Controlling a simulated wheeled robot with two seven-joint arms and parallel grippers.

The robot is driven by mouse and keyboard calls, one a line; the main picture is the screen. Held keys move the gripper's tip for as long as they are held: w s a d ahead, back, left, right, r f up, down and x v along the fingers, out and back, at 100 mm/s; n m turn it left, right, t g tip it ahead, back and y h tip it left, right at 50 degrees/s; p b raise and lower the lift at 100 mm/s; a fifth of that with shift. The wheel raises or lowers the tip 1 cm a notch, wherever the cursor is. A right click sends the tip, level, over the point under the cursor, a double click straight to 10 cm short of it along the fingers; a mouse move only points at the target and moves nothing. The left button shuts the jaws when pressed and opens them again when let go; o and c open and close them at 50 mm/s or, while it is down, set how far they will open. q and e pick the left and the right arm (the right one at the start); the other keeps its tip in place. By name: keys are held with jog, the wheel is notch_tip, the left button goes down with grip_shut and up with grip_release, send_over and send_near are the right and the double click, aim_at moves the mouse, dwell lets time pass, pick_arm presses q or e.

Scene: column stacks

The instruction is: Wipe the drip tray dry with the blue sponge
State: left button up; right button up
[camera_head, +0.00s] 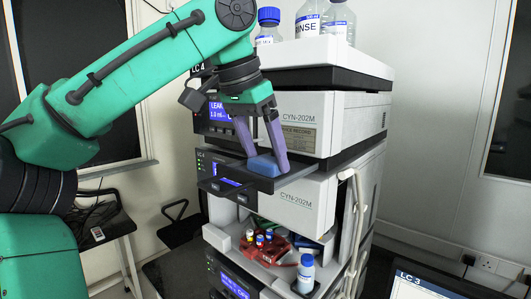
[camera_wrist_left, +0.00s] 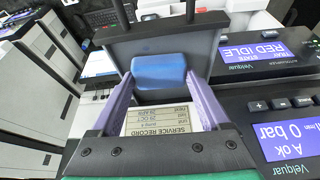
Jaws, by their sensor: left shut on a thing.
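The blue sponge (camera_head: 264,165) is a small block between the purple fingers of my left gripper (camera_head: 267,162), which is shut on it. In the left wrist view the sponge (camera_wrist_left: 160,70) sits between the two fingertips (camera_wrist_left: 160,80). The dark grey drip tray (camera_head: 294,178) sticks out from the front of the middle instrument module. The sponge is at the tray's surface; whether it presses on it I cannot tell. The tray (camera_wrist_left: 118,50) also shows behind the sponge in the left wrist view. I cannot make out any liquid. My right gripper is not in view.
Bottles (camera_head: 308,20) stand on top of the stack. Below the tray, an open bay holds a red rack (camera_head: 262,250) with vials, and a blue-capped bottle (camera_head: 306,272). White tubing (camera_head: 358,215) runs down the right side.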

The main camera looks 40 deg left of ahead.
pick_arm(q)
jog(key=shift+a+f, duration=0.1)
jog(key=shift+a, duration=0.4)
jog(key=shift+s+d, duration=0.1)
jog(key=shift+d, duration=0.4)
jog(key=shift+w+a, duration=0.2)
jog(key=shift+a, duration=0.6)
jog(key=shift+a+r, duration=0.15)
jog(key=shift+r, duration=0.15)
jog(key=r, duration=0.5)
jog(key=shift+d+r, duration=0.3)
jog(key=shift+r, duration=0.05)
jog(key=shift+a, duration=0.1)
jog(key=shift+s, duration=0.1)
